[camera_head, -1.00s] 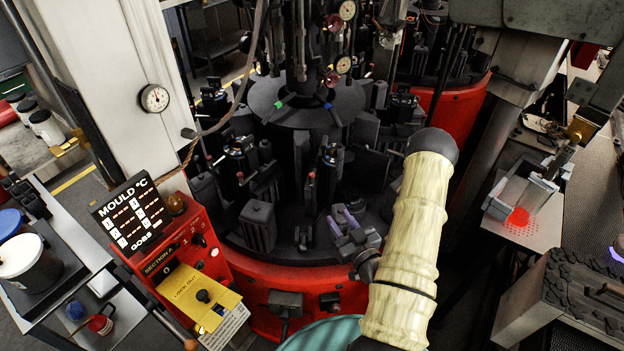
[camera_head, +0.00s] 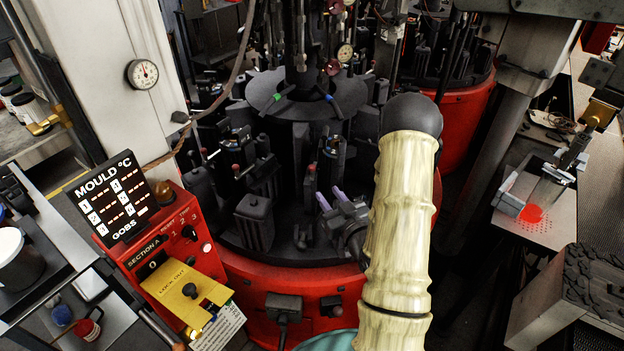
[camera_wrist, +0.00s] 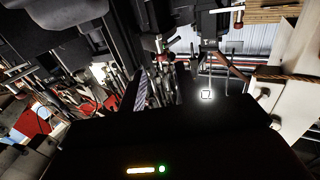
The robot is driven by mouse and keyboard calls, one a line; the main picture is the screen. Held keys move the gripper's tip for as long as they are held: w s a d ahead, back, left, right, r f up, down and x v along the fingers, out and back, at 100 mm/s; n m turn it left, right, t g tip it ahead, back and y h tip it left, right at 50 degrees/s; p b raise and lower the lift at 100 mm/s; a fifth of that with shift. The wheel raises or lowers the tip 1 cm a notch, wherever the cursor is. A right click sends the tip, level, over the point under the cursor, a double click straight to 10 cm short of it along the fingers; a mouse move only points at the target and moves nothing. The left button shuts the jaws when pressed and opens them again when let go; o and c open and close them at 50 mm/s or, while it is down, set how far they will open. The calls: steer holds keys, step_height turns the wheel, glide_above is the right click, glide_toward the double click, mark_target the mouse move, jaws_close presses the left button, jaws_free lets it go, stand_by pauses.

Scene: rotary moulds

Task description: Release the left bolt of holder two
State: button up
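The rotary machine carries dark mould holders round its central column; one dark mould block (camera_head: 255,222) stands at the front left. Slim upright rods with red tips, one at the left (camera_head: 236,170) and one nearer the middle (camera_head: 311,168), stand among the holders. I cannot tell which holder is number two or which part is its left bolt. My gripper (camera_head: 330,197) is over the front of the machine, right of the dark block, with its two purple-tinted fingers apart and nothing seen between them. The wrist view shows a striped finger (camera_wrist: 141,92) and blurred machine parts beyond.
A red control box (camera_head: 165,265) with a yellow lock-out plate stands at the front left, beside a white pillar (camera_head: 125,110). The red machine rim (camera_head: 250,290) runs below my gripper. A grey pillar (camera_head: 500,120) and a perforated plate (camera_head: 550,220) are at the right.

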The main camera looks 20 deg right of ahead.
mark_target(313, 173)
steer(key=w, duration=1)
steer(key=shift+a+r, duration=0.1)
steer(key=shift+a, duration=0.25)
steer(key=shift+w, duration=0.5)
steer(key=shift+c, duration=0.2)
jaws_close()
steer(key=shift+w, duration=0.1)
